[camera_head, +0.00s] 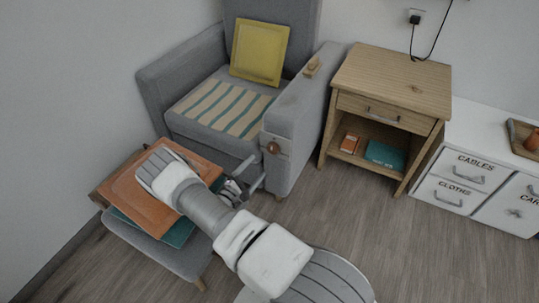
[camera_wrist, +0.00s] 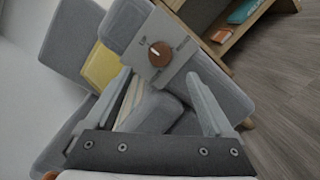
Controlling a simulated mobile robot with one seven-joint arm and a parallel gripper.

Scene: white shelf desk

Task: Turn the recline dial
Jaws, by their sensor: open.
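The recline dial is a round brown knob (camera_head: 273,148) on a pale plate at the front of the grey armchair's right armrest (camera_head: 298,110). My gripper (camera_head: 235,190) is below and to the left of the dial in the head view, in front of the chair. In the wrist view my gripper (camera_wrist: 158,76) is open and empty, its fingers apart, with the dial beyond the fingertips and not touched.
A footrest (camera_head: 170,255) holding an orange cushion or book (camera_head: 125,200) and a teal one (camera_head: 180,232) lies under my arm. A wooden side table (camera_head: 395,80) stands right of the chair. A white cabinet (camera_head: 480,135) is farther right.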

